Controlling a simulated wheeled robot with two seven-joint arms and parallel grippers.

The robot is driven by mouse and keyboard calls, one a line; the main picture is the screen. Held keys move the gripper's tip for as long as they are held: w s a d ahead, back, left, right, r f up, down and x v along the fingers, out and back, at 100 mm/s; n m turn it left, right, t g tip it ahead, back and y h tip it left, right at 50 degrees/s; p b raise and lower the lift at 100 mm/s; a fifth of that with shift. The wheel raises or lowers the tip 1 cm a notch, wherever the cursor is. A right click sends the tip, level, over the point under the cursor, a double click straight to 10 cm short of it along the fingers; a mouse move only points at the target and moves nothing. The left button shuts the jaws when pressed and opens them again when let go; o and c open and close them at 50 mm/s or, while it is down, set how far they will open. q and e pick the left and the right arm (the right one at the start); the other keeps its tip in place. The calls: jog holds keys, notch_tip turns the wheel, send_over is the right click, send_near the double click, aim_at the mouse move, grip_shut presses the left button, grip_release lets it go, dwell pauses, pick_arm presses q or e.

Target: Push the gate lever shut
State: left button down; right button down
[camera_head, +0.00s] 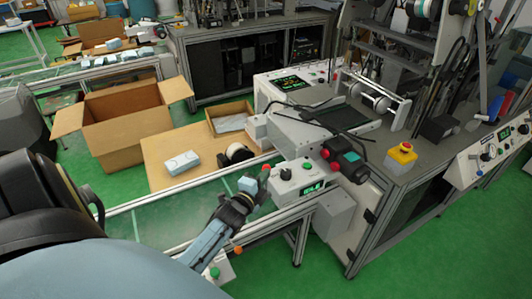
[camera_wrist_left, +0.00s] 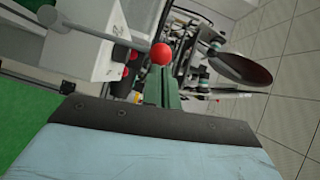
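The gate lever shows in the left wrist view as a thin grey rod ending in a red ball knob (camera_wrist_left: 161,54). The rod runs from a pivot on a pale housing at the upper left to the knob. In the head view a small red knob (camera_head: 265,168) sits at the left edge of the control box. My left gripper (camera_head: 246,196) is over the conveyor, just below and left of that knob. It looks apart from it. My right gripper is not in view.
The white control box (camera_head: 297,182) has a green display and buttons. The conveyor (camera_head: 155,220) runs past it. An orange ball knob (camera_head: 238,250) is at the conveyor's near side.

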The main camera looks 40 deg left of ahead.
pick_arm(q)
jog(key=shift+w+a+r, duration=0.1)
jog(key=shift+a+r, duration=0.1)
jog(key=d+p+v, duration=0.1)
jog(key=d+v, duration=0.2)
jog(key=v, duration=1)
jog(key=shift+w+r, duration=0.3)
jog(key=shift+w, duration=0.05)
jog(key=shift+f, duration=0.1)
